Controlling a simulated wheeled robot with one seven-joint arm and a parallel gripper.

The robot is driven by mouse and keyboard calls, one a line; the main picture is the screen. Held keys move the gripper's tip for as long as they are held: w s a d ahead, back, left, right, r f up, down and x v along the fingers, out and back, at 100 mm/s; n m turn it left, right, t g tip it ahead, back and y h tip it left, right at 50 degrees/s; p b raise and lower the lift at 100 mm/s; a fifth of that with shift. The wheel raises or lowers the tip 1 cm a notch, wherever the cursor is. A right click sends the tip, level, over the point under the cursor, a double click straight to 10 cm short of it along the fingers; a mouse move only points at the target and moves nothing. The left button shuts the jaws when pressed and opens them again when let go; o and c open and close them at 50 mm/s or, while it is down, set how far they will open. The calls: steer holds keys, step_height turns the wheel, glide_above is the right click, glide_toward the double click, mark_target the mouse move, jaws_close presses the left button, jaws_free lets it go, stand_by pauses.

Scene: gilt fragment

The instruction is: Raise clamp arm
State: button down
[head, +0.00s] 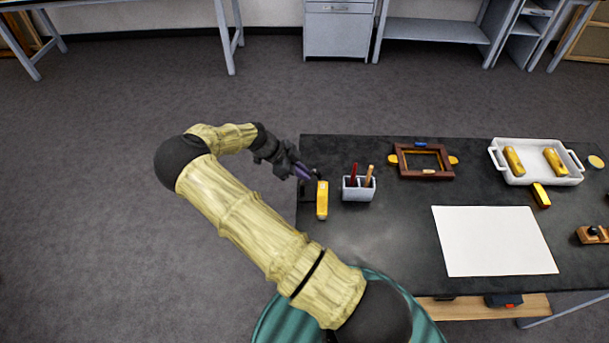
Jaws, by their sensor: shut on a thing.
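A small yellow clamp (322,200) stands at the left end of the dark worktable. A dark arm-like part (316,175) shows at its far end, by my fingertips. My gripper (302,173) reaches in from the left over the table's left edge. Its purple-tinted tips are shut at this dark part, which I take for the clamp arm. The fingers hide part of it, and the contact is too small to see clearly. How far the clamp arm is raised cannot be told.
Right of the clamp stands a white holder (357,190) with red and tan handles. Beyond are a brown frame (402,171), a white tray (536,180) with yellow cylinders, a yellow block (541,195), a white sheet (493,242) and a wooden tool (592,234). Floor left of the table is clear.

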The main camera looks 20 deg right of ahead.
steer(key=shift+a, duration=0.15)
steer(key=c, duration=1.5)
jaws_free()
steer(key=b+v, duration=0.5)
steer(key=v, duration=1.2)
steer(key=shift+w+a, duration=0.15)
steer(key=shift+a, duration=0.1)
